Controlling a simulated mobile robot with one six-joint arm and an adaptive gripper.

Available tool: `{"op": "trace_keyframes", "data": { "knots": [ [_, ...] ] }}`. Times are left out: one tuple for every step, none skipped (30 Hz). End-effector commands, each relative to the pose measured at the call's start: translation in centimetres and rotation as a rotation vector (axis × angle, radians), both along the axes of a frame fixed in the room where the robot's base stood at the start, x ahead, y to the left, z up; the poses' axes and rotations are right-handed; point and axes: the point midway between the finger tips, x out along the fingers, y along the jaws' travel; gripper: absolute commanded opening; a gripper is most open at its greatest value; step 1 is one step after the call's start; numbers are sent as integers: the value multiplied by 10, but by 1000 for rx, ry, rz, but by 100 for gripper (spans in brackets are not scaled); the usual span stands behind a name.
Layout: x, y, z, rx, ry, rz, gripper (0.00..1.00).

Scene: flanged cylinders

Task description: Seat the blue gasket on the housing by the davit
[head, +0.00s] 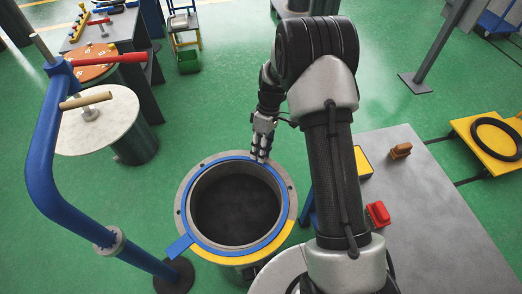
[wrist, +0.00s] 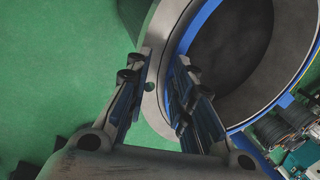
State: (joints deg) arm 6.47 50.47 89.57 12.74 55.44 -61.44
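The blue gasket (head: 277,234) is a thin ring with a flat tab (head: 180,246) sticking out at the lower left. The blue davit (head: 45,150) stands just left of the housing. My gripper (head: 262,156) is at the far rim of the housing. In the wrist view my gripper (wrist: 160,70) is open, its fingers apart over the flange, with the right finger beside the blue gasket (wrist: 198,28). Whether the fingers touch the flange is unclear.
A pale round cover (head: 118,122) on a dark drum stands behind the davit. A grey table (head: 435,215) at the right holds a red block (head: 378,214) and a brown block (head: 400,150). A black ring (head: 495,139) lies on a yellow platform at far right.

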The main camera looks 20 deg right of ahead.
Motion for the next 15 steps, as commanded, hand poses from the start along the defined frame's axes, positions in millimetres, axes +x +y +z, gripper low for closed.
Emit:
{"op": "trace_keyframes", "data": {
  "knots": [
    [1,-1,4,0,-1,0,22],
    [1,-1,6,0,-1,0,22],
    [2,-2,8,0,-1,0,22],
    [2,-2,10,0,-1,0,22],
    [3,-2,12,0,-1,0,22],
    [3,-3,14,0,-1,0,22],
    [4,-3,16,0,-1,0,22],
    [4,-4,18,0,-1,0,22],
    [5,-4,20,0,-1,0,22],
    [5,-5,22,0,-1,-1,22],
    [6,-5,24,0,-1,-1,22],
    [6,-5,26,0,-1,-1,22],
    [7,-6,27,0,-1,-1,22],
    [7,-6,29,0,-1,-1,22],
    [7,-7,31,0,-1,-1,22]
  ]
}}
